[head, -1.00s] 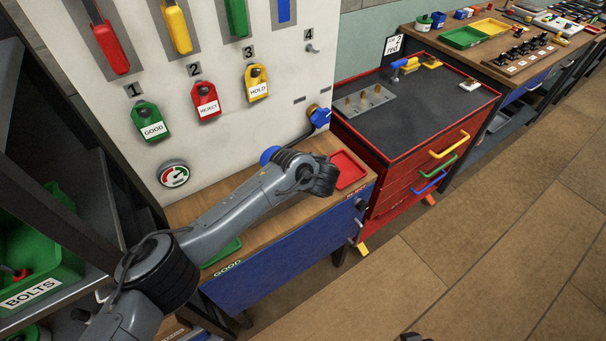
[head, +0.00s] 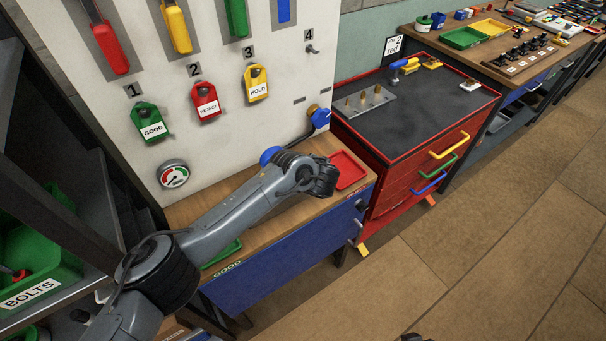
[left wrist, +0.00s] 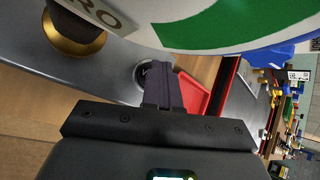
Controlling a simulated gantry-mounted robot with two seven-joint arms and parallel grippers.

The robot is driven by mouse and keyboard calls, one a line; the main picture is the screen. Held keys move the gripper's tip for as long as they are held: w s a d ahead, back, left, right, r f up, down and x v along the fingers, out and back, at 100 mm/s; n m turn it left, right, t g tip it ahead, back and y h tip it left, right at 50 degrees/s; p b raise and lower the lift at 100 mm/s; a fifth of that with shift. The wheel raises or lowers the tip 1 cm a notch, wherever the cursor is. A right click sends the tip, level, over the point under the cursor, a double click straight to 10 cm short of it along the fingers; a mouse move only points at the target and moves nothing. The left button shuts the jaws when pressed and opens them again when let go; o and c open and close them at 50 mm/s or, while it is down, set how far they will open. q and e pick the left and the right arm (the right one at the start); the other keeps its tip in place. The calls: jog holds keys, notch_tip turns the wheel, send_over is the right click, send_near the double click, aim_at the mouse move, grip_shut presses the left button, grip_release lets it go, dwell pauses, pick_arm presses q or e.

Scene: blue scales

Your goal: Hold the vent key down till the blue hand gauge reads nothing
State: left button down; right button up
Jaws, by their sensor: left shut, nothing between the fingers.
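A blue rounded part (head: 268,155), which looks like the gauge, shows behind my left arm in the head view; the arm hides most of it. In the left wrist view a large white dial face (left wrist: 175,33) with a green band fills the top, cut off by the frame; no needle shows. Beside it is a grey surface with a dark, brass-ringed knob (left wrist: 75,35) and a round dark-rimmed key (left wrist: 139,73). My left gripper (left wrist: 157,68) is shut and empty, its fingertips over or beside that key; I cannot tell whether they touch or press it.
A red tray (head: 348,170) lies on the wooden bench right of my arm. A round red-green dial (head: 173,175) is on the white panel, below tags. A blue knob (head: 320,117) sits at the panel's edge. A red drawer cabinet (head: 410,150) stands to the right.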

dwell(0.7)
pick_arm(q)
jog(key=shift+r+p, duration=0.8)
jog(key=shift+p, duration=0.05)
notch_tip(320, 180, up, 5)
jog(key=p, duration=0.4)
jog(key=shift+p, duration=0.35)
